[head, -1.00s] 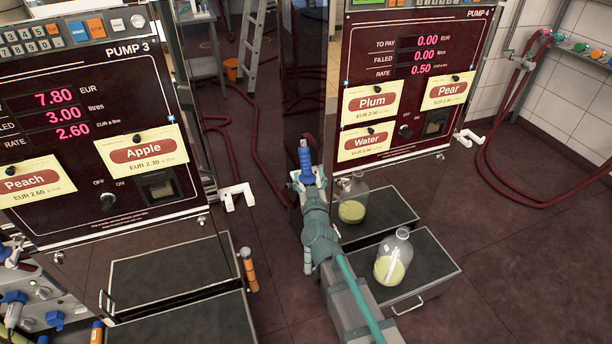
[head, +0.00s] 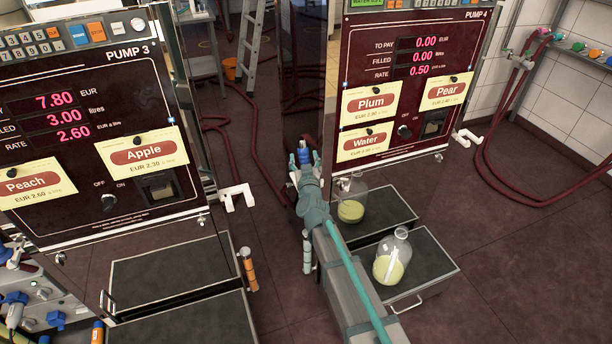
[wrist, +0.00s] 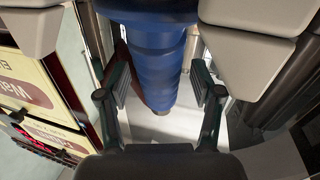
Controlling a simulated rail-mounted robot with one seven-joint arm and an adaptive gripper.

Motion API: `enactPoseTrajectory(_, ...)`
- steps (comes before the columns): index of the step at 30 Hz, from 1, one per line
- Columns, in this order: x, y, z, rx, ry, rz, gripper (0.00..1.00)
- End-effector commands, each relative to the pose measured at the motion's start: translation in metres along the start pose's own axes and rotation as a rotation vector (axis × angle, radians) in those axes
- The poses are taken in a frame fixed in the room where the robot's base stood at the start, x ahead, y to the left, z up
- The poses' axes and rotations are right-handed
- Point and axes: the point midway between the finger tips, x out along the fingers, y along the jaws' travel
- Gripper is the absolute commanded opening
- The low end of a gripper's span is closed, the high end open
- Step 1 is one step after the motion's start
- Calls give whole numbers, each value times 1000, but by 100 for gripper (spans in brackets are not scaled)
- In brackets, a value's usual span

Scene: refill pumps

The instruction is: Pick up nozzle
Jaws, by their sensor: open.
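The blue nozzle (wrist: 155,60) fills the upper middle of the wrist view. It stands between the two fingers of my gripper (wrist: 160,88), with a narrow gap showing on each side. My gripper is open around it and has not closed on it. In the head view my gripper (head: 304,165) is at the left edge of Pump 4, and only a short blue top of the nozzle (head: 304,154) shows above the fingers. The rest of the nozzle is hidden by my gripper there.
Pump 4 (head: 412,120) stands right of my gripper, with two glass bottles (head: 392,258) of pale liquid on black platforms below. Pump 3 (head: 75,140) is at the left with a white bracket (head: 237,197). Dark red hoses (head: 262,165) run over the floor behind.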

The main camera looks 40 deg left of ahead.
Motion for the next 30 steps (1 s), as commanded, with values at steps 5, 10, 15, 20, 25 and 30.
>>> enactPoseTrajectory(5,-1,0,0,0,0,0,51)
enactPoseTrajectory(10,-1,0,0,1,0,0,22)
enactPoseTrajectory(15,-1,0,0,1,0,0,0)
enactPoseTrajectory(20,-1,0,-1,0,1,1,0)
enactPoseTrajectory(25,-1,1,-5,2,1,1,0)
enactPoseTrajectory(30,-1,3,-27,2,3,1,0)
